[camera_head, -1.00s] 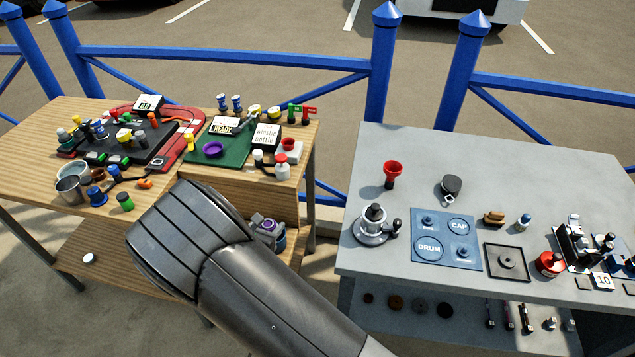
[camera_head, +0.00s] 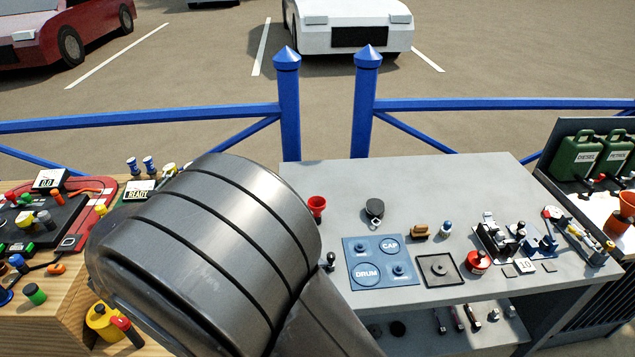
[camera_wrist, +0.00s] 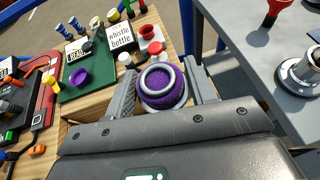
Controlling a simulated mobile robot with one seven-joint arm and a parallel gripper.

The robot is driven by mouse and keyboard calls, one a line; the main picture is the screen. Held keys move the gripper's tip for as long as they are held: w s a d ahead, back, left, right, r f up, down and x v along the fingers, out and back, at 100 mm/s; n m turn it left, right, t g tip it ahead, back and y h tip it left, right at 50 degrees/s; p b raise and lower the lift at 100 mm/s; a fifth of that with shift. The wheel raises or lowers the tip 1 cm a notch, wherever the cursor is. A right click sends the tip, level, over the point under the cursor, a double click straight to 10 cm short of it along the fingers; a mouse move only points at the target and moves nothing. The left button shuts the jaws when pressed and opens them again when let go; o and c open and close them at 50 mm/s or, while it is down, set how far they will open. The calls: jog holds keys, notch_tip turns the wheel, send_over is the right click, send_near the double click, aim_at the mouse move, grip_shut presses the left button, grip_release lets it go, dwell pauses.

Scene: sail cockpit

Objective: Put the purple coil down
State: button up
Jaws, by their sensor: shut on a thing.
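The purple coil (camera_wrist: 161,87) is a purple ring-shaped winding with a pale grey rim around its top. It shows in the wrist view between the two fingers of my gripper (camera_wrist: 163,92), which is shut on it. The coil is held in the air near the gap between the wooden bench and the grey table. In the head view my large dark arm link hides my gripper and the coil.
The grey table (camera_head: 443,191) carries a blue DRUM and CAP mat (camera_head: 381,262), a black square tray (camera_head: 438,268), a red funnel (camera_head: 317,206) and several small parts. A "whistle bottle" sign (camera_wrist: 121,37) stands on the bench. The grey table's back middle is clear.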

jog(key=shift+w+d+r, duration=0.1)
jog(key=shift+w+r, duration=0.05)
jog(key=shift+r, duration=0.45)
jog(key=shift+w+d+r, duration=0.1)
jog(key=shift+w+r, duration=0.05)
jog(key=shift+r, duration=0.45)
jog(key=w+d+m+g+h, duration=0.3)
jog(key=w+d+m+h, duration=0.4)
jog(key=w+d, duration=2.05)
jog(key=w+d+m+g+h, duration=0.1)
jog(key=w+d, duration=0.1)
jog(key=d, duration=0.6)
jog(key=w+d+m+g+h, duration=0.1)
jog(key=w+d, duration=0.1)
jog(key=d, duration=0.7)
send_over(318, 181)
notch_tip(318, 181, down, 12)
jog(key=shift+d, duration=0.15)
jog(key=shift+f, duration=0.1)
jog(key=shift+a+f, duration=0.2)
jog(key=shift+f, duration=1.8)
